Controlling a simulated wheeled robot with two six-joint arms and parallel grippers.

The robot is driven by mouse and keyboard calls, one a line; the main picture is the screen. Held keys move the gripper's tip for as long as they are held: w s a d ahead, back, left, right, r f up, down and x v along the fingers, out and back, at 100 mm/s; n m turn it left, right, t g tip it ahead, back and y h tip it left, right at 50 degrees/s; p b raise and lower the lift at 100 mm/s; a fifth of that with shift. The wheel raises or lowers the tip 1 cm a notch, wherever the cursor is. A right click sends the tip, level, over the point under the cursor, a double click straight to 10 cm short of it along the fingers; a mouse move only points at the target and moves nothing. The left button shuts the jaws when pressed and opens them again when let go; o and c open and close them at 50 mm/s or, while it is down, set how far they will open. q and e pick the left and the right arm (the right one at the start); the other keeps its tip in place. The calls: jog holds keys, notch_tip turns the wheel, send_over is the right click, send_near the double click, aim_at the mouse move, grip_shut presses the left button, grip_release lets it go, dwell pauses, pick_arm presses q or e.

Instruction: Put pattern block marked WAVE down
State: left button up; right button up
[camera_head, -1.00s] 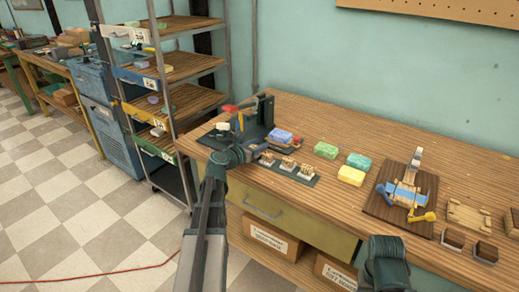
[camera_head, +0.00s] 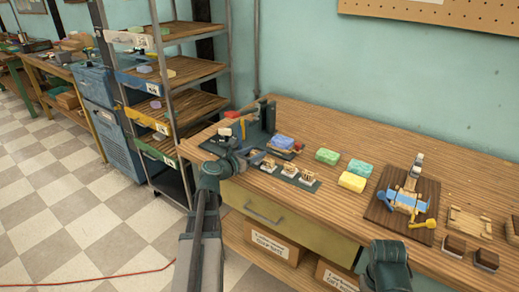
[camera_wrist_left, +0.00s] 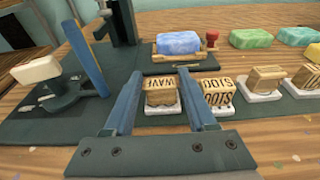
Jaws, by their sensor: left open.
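The WAVE pattern block (camera_wrist_left: 160,98) is a small tan wooden block with dark letters, sitting on a white pad. It also shows in the head view (camera_head: 268,164) as the leftmost of a row of blocks. My left gripper (camera_wrist_left: 160,74) is open, with its two blue fingers on either side of the WAVE block. In the head view my left gripper (camera_head: 246,155) reaches over the left end of the row. My right gripper is not seen; only part of my right arm shows at the bottom.
A DOTS block (camera_wrist_left: 218,92) stands close to the right finger. A cream soap (camera_wrist_left: 36,70) on a stand is at left, near a blue upright. Green (camera_head: 327,156) and yellow (camera_head: 352,181) soaps lie to the right.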

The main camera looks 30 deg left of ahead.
pick_arm(q)
jog(key=p+v, duration=0.1)
jog(key=v, duration=0.7)
jog(key=shift+s+r, duration=0.1)
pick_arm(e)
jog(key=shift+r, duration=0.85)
pick_arm(q)
jog(key=shift+s, duration=0.1)
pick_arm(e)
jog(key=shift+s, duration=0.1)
